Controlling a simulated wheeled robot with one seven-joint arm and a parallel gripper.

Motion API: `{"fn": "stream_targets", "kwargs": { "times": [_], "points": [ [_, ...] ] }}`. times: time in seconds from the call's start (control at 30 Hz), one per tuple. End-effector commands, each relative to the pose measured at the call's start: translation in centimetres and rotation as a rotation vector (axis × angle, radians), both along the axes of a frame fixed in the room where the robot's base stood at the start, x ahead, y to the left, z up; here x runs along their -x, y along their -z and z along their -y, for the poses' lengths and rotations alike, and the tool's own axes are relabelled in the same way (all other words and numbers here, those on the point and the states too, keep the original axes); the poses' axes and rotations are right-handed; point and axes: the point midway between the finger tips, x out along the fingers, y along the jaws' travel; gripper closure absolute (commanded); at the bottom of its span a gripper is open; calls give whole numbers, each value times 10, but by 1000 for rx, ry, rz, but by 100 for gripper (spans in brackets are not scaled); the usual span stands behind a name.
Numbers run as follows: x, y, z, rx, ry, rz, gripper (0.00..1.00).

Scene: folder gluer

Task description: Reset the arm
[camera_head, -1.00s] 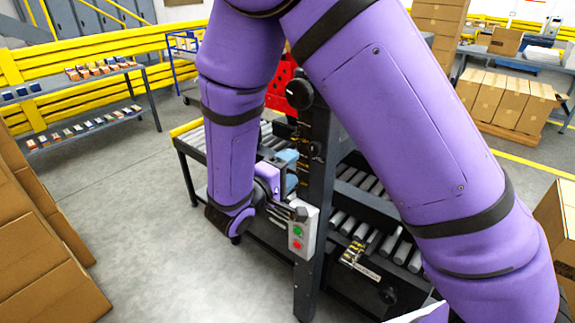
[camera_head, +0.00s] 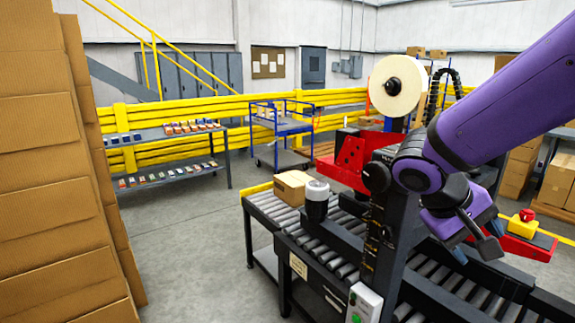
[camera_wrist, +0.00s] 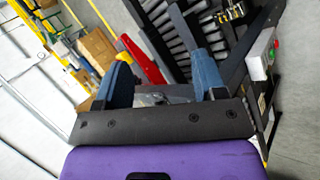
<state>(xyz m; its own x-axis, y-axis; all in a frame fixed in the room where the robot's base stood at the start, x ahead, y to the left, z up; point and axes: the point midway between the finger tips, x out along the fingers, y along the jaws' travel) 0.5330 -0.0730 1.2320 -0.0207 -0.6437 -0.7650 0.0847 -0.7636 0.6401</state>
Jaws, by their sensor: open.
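My purple arm (camera_head: 505,105) reaches in from the upper right in the head view. My gripper (camera_head: 470,245) hangs at its end, beside the dark post of the machine and above the roller conveyor. In the wrist view the two blue fingers of my gripper (camera_wrist: 165,72) stand apart, with nothing held between them. A red machine part and conveyor rollers show beyond the fingers. In the head view the gripper's fingertips are small and partly hidden by its own body.
A grey control box (camera_head: 364,304) with a green button is on the machine's front; it also shows in the wrist view (camera_wrist: 262,55). A carton (camera_head: 292,187) sits on the conveyor (camera_head: 268,207). Stacked cartons (camera_head: 45,180) stand at left. Floor between is clear.

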Motion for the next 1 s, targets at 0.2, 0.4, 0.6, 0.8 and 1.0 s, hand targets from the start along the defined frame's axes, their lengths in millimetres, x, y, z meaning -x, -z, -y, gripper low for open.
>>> {"fn": "stream_targets", "kwargs": {
  "times": [0.2, 0.4, 0.6, 0.8, 1.0],
  "points": [
    [36, -23, 9, -246, 33, 70, 36],
    [63, -43, 8, -447, 18, 183, 36],
    [86, -65, 3, -604, -26, 336, 36],
    [100, -80, -2, -686, -70, 456, 36],
    [103, -85, -4, -707, -87, 494, 36]
  ]
}}
